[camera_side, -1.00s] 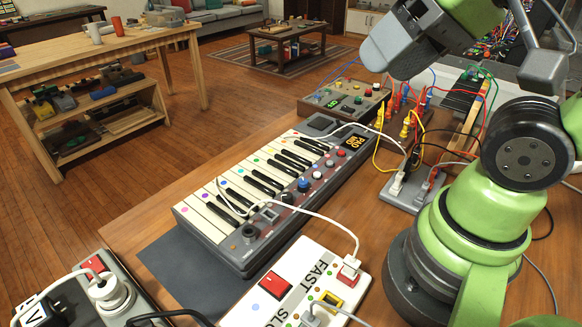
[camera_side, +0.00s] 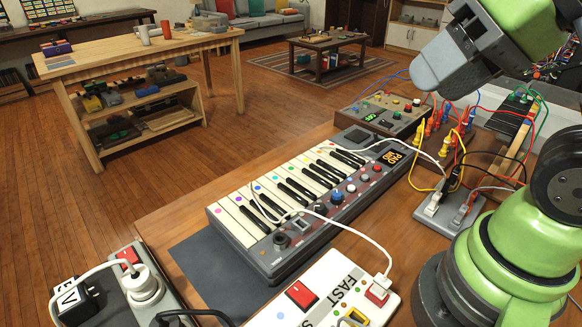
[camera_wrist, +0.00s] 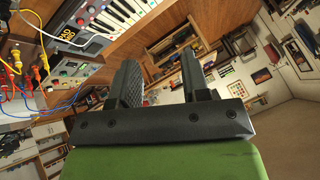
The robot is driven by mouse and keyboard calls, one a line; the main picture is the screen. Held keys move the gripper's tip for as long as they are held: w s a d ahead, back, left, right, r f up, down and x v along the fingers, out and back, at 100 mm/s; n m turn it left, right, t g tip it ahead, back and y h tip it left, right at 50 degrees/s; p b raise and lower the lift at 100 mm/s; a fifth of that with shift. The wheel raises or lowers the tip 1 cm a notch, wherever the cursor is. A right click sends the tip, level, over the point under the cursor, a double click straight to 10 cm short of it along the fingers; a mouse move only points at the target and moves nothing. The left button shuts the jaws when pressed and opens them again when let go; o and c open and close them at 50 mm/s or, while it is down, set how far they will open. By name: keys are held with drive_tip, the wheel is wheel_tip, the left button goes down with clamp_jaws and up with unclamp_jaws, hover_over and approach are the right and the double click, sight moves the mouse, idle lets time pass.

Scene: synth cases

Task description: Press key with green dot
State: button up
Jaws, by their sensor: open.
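The grey keyboard (camera_side: 262,262) lies on the wooden table in the side view, its white keys bearing small coloured dots. A white cable lies across the lower keys. My gripper (camera_side: 424,76) is high above the table, up and to the right of the keyboard and apart from it. In the wrist view my gripper (camera_wrist: 161,70) has its two dark fingers spread with nothing between them. Part of the keyboard (camera_wrist: 83,22) shows at the top left there.
A control panel (camera_side: 350,115) with buttons stands behind the keyboard. Yellow, red and blue plugs with cables (camera_side: 440,130) crowd its right. A white FAST/SLOW box (camera_side: 325,280) and a power strip (camera_side: 130,283) stand in front. The space above the keys is mostly clear.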

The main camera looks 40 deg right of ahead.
clamp_jaws()
idle(1.6)
